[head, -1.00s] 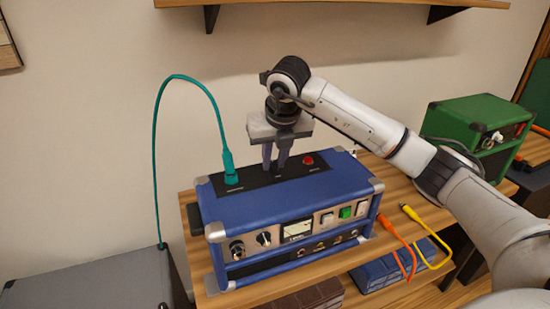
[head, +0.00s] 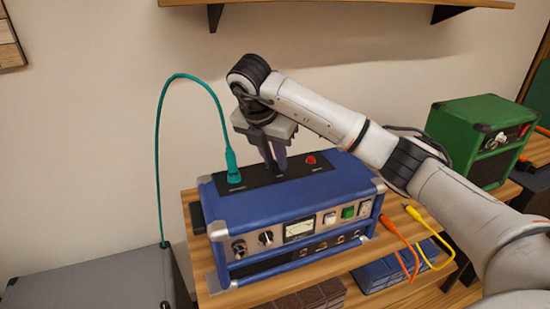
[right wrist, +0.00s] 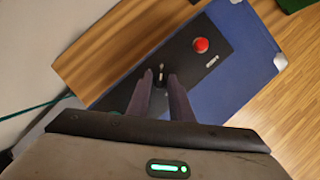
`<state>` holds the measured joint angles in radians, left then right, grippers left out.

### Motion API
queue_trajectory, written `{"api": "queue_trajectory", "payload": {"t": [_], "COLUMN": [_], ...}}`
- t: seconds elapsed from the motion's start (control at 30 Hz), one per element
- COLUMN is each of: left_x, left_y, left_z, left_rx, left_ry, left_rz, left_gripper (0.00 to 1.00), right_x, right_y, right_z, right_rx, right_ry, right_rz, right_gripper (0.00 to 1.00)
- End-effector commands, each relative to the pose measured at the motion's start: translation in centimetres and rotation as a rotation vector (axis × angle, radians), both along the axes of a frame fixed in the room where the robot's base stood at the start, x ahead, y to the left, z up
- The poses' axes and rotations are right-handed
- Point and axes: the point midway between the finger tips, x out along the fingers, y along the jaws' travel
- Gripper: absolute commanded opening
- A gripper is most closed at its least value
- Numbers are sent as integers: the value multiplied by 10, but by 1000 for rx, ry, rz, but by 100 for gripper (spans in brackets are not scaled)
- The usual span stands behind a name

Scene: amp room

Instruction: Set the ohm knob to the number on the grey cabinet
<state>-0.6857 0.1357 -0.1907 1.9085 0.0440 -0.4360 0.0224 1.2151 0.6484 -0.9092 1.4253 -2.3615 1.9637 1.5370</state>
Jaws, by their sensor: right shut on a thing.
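The blue amplifier (head: 275,212) stands on a wooden shelf, with a black panel (head: 242,191) let into its top. My right gripper (head: 278,174) points down at the middle of this panel. In the right wrist view its fingers (right wrist: 159,84) stand on either side of a small dark knob (right wrist: 161,72) with a pale mark. They are shut on it, and they hide it in the head view. No ohm setting is readable. A grey cabinet (head: 95,283) stands at the lower left; no number is readable on it. My left gripper is out of view.
A teal cable (head: 190,78) arches from the panel's left end to the grey cabinet. A red button (head: 310,160) sits right of my gripper. A green amplifier (head: 480,125) stands at right. Orange (head: 403,243) and yellow (head: 425,233) cables lie beside the blue amplifier.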

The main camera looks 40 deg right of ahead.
Motion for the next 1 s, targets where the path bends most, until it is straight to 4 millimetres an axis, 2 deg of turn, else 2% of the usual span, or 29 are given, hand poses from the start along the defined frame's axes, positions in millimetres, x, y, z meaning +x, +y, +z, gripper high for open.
{"api": "queue_trajectory", "payload": {"t": [0.6,0.63,0.7,1.0], "left_x": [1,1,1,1], "left_y": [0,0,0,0], "left_z": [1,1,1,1], "left_rx": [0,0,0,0], "left_ry": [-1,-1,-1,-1], "left_rz": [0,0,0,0], "left_gripper": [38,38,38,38], "right_x": [1,1,1,0], "right_y": [0,0,0,0], "right_z": [1,1,1,1], "right_rx": [0,0,1,1], "right_ry": [-4,-4,-4,-2], "right_rz": [-40,-40,-40,-38], "right_gripper": [0,25,36,37]}}
